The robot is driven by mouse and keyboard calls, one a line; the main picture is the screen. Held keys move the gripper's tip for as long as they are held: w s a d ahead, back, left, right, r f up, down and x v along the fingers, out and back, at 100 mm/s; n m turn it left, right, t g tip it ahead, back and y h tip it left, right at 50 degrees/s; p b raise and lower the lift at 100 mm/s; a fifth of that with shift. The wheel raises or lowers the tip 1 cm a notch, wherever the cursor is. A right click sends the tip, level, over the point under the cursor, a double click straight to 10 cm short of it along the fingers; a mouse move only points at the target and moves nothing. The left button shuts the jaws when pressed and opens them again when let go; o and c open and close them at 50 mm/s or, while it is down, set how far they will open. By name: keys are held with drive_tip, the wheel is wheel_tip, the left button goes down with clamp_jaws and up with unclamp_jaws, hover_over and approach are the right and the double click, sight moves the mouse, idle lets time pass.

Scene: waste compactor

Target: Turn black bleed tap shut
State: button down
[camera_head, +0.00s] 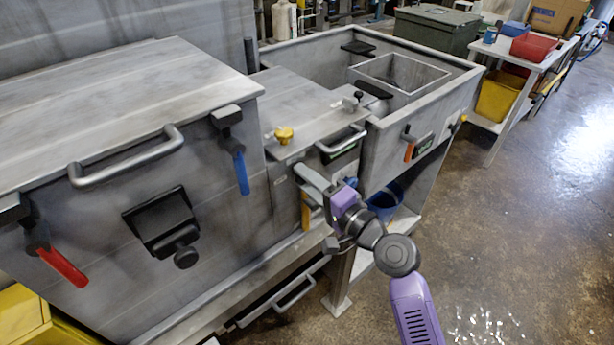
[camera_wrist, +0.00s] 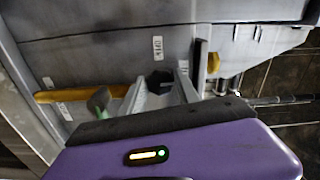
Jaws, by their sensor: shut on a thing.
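The black bleed tap (camera_wrist: 160,79) shows in the wrist view as a small dark knob on the grey metal front, between my two grey fingers. My gripper (camera_wrist: 163,88) is shut on it. In the head view my gripper (camera_head: 312,180) reaches the front of the middle metal housing, just below its bar handle. There my fingers and purple wrist hide the tap. How far the tap is turned cannot be told.
The bar handle (camera_head: 342,140) is just above my gripper. Floor at right (camera_head: 510,230) is clear.

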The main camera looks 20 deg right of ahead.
drive_tip(key=shift+d+m, duration=0.1)
drive_tip(key=shift+m, duration=0.3)
drive_tip(key=shift+f, duration=0.1)
drive_tip(key=c, duration=0.9)
unclamp_jaws()
drive_tip(key=b+v, duration=0.1)
drive_tip(key=v, duration=0.6)
drive_tip(key=shift+s, duration=0.4)
drive_tip(key=shift+d, duration=0.1)
